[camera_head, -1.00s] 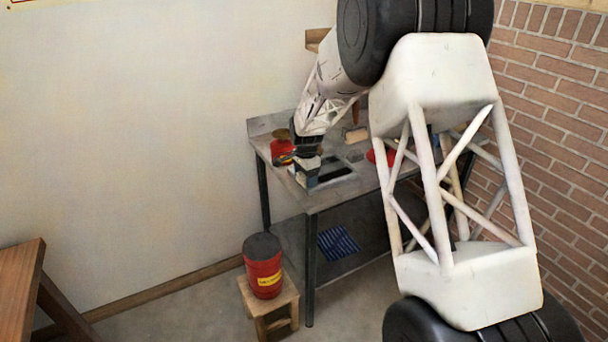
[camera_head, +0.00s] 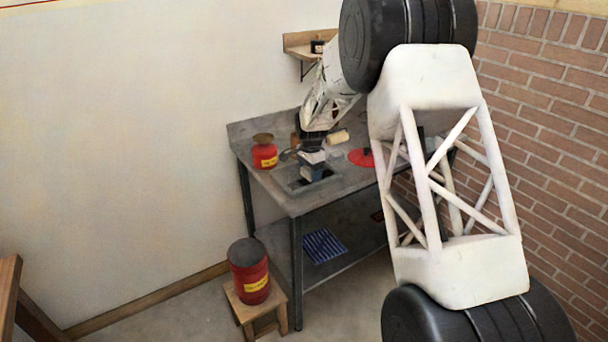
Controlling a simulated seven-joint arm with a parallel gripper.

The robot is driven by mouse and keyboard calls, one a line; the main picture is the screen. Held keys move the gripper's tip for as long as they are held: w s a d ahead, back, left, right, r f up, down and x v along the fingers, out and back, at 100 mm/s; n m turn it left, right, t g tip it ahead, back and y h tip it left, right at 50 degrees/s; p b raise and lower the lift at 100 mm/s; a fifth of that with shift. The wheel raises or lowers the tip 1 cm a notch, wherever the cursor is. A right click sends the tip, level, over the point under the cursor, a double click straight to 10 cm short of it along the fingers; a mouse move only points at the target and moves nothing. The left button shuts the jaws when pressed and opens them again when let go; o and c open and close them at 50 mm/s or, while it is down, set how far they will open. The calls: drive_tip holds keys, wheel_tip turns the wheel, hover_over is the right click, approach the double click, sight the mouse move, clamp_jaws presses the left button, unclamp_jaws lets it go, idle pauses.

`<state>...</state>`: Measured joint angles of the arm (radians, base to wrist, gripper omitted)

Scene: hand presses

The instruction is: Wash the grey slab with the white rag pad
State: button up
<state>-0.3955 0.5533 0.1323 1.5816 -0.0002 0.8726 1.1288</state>
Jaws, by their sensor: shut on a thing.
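My gripper (camera_head: 312,158), at the end of my white arm, points down over the front left part of the metal table. It is shut on what looks like the white rag pad (camera_head: 313,157), small and pale, with darker blue parts just below it. The grey slab (camera_head: 329,183) appears to be the flat grey piece with a dark middle under the gripper. The gripper and pad hide part of it. I cannot tell whether the pad touches the slab.
A red tin (camera_head: 265,155) stands left of the gripper on the metal table (camera_head: 273,184). A pale block (camera_head: 338,137) and a red round thing (camera_head: 361,157) lie farther right. A red canister (camera_head: 249,270) stands on a wooden stool (camera_head: 231,301). Blue striped cloth (camera_head: 323,246) lies on the lower shelf.

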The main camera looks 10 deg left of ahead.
sight(331, 170)
drive_tip(key=shift+w+d+f, duration=0.25)
drive_tip(key=shift+w+d, duration=0.1)
drive_tip(key=shift+w+d+r, duration=0.15)
drive_tip(key=shift+w+d, duration=0.35)
drive_tip(key=shift+d, duration=0.05)
drive_tip(key=shift+w+d, duration=0.25)
drive_tip(key=shift+w, duration=0.05)
drive_tip(key=shift+w+d, duration=0.2)
drive_tip(key=shift+d, duration=0.05)
drive_tip(key=shift+w+d, duration=0.8)
drive_tip(key=shift+w, duration=0.05)
drive_tip(key=shift+w+d, duration=1.05)
drive_tip(key=shift+d, duration=0.05)
drive_tip(key=shift+w+r, duration=0.15)
wheel_tip(331, 170, up, 8)
